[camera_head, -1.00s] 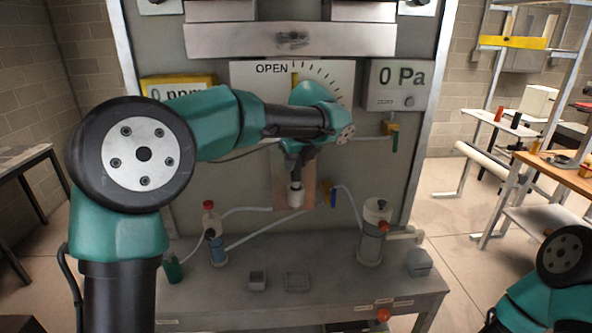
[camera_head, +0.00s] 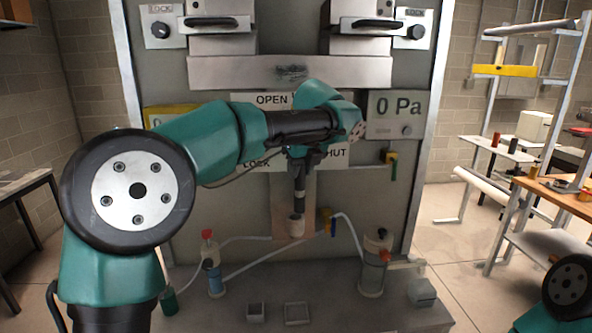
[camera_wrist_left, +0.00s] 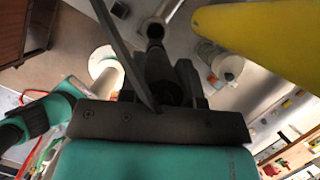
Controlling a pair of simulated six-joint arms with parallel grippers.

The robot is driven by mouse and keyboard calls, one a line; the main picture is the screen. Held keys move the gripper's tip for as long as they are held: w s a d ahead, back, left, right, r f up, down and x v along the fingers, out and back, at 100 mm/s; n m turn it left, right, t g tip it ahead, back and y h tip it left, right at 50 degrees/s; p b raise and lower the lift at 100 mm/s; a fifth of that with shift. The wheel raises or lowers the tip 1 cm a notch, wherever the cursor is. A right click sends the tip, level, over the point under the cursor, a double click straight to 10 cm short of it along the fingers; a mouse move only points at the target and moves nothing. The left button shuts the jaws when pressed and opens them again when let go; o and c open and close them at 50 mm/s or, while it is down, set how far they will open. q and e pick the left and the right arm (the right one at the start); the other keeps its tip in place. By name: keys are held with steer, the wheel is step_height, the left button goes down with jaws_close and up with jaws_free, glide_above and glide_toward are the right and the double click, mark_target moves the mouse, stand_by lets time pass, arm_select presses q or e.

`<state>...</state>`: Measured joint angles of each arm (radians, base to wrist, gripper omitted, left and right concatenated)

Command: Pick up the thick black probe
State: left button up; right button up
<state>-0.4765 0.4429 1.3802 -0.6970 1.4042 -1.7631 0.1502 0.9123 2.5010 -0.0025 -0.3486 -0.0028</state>
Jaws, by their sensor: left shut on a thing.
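The thick black probe (camera_head: 300,200) hangs upright below my left gripper (camera_head: 301,163), in front of the grey panel. My left gripper is shut on its upper part. In the left wrist view the dark probe (camera_wrist_left: 158,66) runs away from between the fingers toward the round holder opening (camera_wrist_left: 153,30). My right gripper is out of view; only part of my right arm shows at the lower right.
A yellow meter (camera_head: 168,113) is partly hidden behind my left arm.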

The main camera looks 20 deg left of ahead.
arm_select(q)
steer(key=s+d, duration=1.1)
steer(key=shift+d, duration=0.2)
